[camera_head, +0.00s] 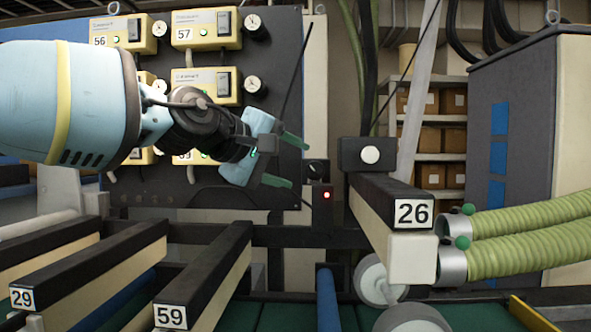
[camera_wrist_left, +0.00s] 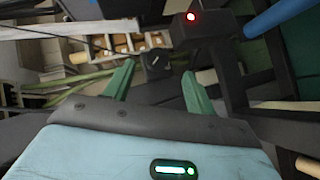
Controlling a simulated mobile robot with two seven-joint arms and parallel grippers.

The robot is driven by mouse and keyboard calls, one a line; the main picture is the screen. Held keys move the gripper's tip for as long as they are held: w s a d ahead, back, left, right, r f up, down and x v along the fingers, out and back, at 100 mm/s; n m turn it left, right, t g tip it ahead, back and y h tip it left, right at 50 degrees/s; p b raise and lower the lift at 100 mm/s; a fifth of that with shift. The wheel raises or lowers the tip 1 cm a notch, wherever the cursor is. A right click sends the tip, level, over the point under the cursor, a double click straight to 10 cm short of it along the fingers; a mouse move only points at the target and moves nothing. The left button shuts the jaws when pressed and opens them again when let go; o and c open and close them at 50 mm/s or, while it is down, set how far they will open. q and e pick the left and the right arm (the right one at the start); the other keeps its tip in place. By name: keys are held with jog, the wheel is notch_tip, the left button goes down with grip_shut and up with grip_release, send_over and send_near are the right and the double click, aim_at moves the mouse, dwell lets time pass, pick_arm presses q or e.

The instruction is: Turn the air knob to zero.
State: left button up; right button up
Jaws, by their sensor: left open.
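A round black knob with a white pointer line, which looks like the air knob, shows between my fingers in the left wrist view (camera_wrist_left: 155,62). In the head view the knob (camera_head: 316,169) sits on a dark post above a small box with a red light (camera_head: 327,194). My left gripper (camera_head: 297,163) has its green fingers spread, pointing right towards the knob, just left of it. The left wrist view shows the fingers (camera_wrist_left: 157,72) apart with nothing held, and the knob beyond their tips. I cannot read any scale around the knob. My right gripper is not in view.
A dark panel (camera_head: 290,100) with yellow boxes (camera_head: 207,28) and white-faced dials stands behind my left arm. A beam labelled 26 (camera_head: 398,205) lies to the right, with green hoses (camera_head: 530,225). Beams labelled 29 (camera_head: 75,265) and 59 (camera_head: 205,280) lie below the arm.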

aim_at(310, 172)
pick_arm(q)
jog(key=shift+t, duration=0.4)
jog(key=shift+w+a+x, duration=0.15)
jog(key=shift+x, duration=1.7)
jog(key=shift+w+a+x, duration=0.15)
jog(key=shift+x, duration=1.65)
jog(key=shift+r, duration=0.15)
jog(key=shift+c, duration=0.4)
jog(key=c, duration=0.9)
jog(key=shift+f+n+h, duration=0.3)
jog(key=shift+n+h, duration=0.2)
jog(key=shift+n, duration=0.3)
jog(key=n+t+h, duration=0.1)
jog(key=n+t, duration=0.1)
jog(key=shift+n+h, duration=0.3)
jog(key=o, duration=1)
